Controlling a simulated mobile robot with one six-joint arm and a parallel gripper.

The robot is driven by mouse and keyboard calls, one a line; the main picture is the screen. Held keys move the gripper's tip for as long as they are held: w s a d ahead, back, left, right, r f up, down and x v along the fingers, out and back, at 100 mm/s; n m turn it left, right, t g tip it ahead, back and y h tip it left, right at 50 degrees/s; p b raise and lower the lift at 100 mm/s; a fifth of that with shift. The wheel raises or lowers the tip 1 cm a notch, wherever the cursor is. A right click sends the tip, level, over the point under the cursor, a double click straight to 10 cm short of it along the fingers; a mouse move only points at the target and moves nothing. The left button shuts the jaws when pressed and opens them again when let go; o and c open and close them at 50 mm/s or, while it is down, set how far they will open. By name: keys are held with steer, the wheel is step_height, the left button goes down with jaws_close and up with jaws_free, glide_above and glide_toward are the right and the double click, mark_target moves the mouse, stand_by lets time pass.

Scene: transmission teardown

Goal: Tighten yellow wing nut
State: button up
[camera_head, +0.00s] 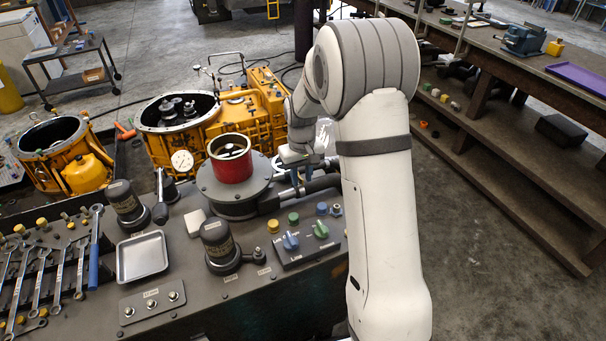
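My gripper (303,176) is at the right side of the red cylinder, low over the back right of the bench and partly hidden by my arm. Bluish finger-like parts show beneath it, but whether they are open or shut is unclear. A small control panel (296,257) at the bench's right end carries a blue wing-shaped knob (290,241) and a green one (321,229). A small round yellow piece (273,226) sits at the panel's back left. No yellow wing nut can be made out with certainty; my arm hides part of the area.
A red cylinder (231,165) stands on a dark round base (212,190) beside my gripper. A metal tray (142,257), dark cylindrical devices (218,241) and wrenches (58,275) cover the bench. Yellow housings (190,135) stand behind. A workbench (545,85) is at right, with open floor before it.

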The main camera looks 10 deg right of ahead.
steer(key=shift+c, duration=0.5)
jaws_close()
